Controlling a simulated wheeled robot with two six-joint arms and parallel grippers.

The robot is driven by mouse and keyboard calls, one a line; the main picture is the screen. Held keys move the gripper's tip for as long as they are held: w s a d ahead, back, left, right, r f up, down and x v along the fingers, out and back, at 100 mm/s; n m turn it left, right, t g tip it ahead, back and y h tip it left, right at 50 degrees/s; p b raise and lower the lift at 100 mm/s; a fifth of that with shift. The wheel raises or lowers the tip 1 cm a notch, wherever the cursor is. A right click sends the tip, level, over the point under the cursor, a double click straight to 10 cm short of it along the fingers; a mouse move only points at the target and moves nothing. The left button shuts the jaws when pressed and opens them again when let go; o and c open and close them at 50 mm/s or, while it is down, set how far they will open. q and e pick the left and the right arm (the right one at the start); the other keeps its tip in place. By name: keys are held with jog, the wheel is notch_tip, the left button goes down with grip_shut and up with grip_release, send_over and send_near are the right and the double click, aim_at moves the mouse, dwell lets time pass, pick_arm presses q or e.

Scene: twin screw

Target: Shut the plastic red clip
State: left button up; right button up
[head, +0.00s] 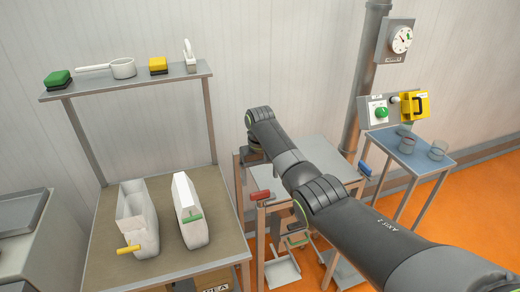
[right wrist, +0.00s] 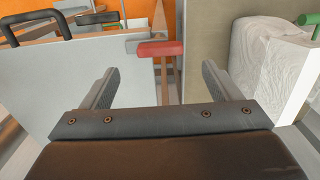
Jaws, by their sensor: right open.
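The red plastic clip (head: 260,195) sits at the near-left corner of the small grey table (head: 313,150). In the right wrist view the clip (right wrist: 160,48) is a red bar ahead of the fingers, with a pale grey piece beside its left end. I cannot tell from these views how far it is open. My right gripper (right wrist: 157,76) is open and empty, its two fingers apart on either side of the view, with the clip beyond and between them. In the head view my right arm reaches over the grey table and its fingers are hidden. My left gripper is not in view.
A beige table (head: 100,277) at left holds two pale bags with a yellow clip (head: 128,250) and a green clip (head: 192,216). A shelf (head: 130,85) stands behind. A blue clip (head: 364,167) is at the grey table's right. A blue-topped stand (head: 415,160) holds glasses.

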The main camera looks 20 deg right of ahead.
notch_tip(320, 180, up, 10)
jog(key=b, duration=0.2)
jog(key=shift+r, duration=0.2)
